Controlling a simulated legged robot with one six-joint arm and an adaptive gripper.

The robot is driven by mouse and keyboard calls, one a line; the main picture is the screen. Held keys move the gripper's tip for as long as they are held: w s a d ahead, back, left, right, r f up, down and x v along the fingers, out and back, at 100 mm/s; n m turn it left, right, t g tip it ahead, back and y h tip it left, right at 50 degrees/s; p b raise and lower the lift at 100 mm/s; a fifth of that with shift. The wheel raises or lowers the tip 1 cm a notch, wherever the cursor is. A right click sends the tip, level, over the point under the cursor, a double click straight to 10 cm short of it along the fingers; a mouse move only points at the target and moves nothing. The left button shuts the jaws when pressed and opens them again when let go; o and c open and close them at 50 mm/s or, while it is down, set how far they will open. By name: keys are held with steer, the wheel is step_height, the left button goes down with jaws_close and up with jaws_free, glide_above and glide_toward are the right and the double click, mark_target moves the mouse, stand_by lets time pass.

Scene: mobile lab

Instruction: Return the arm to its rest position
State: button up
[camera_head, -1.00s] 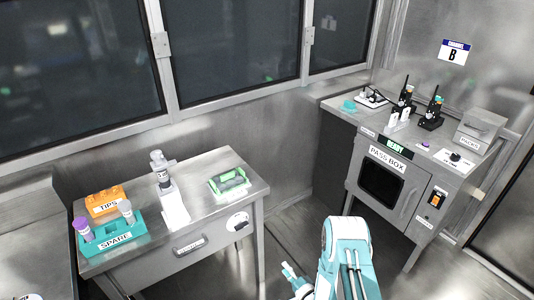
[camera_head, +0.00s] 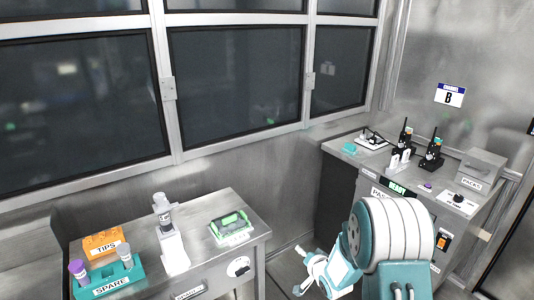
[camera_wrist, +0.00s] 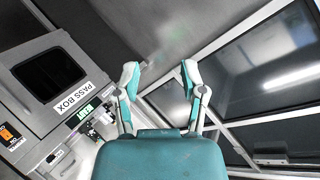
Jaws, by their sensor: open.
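My arm, teal and white, rises at the lower right of the head view. My gripper (camera_head: 305,273) is at its left end, in front of the gap between the two benches and apart from both. In the wrist view my gripper (camera_wrist: 158,75) has its two white-tipped fingers spread wide with nothing between them. In the head view the fingers are small and partly hidden by my own arm. In the wrist view the pass box (camera_wrist: 48,75) lies to the left of the fingers, with no contact visible.
The left bench (camera_head: 215,258) holds an orange tips box (camera_head: 104,243), a teal spare rack (camera_head: 108,281), a white stand (camera_head: 174,250) and a green-lit tray (camera_head: 231,224). The right bench (camera_head: 345,147) carries two black radios (camera_head: 432,150) and a grey box (camera_head: 481,170). Windows (camera_head: 237,78) line the back.

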steer(key=s+d+r+n+g+h, duration=0.1)
steer(key=s+d+r+h, duration=0.1)
steer(key=s+r, duration=0.6)
steer(key=s+d+r+n+g+h, duration=0.1)
steer(key=s+d+r+g+h, duration=0.2)
steer(key=r, duration=0.8)
steer(key=s+r+n+g, duration=0.1)
steer(key=s+r, duration=0.2)
steer(key=s, duration=0.9)
steer(key=s+a+r+n+g+y, duration=0.1)
steer(key=s+r+n, duration=0.1)
steer(key=s, duration=1.1)
steer(key=shift+s+a+r+n+g, duration=0.3)
steer(key=shift+r+g, duration=0.1)
steer(key=shift+r, duration=0.25)
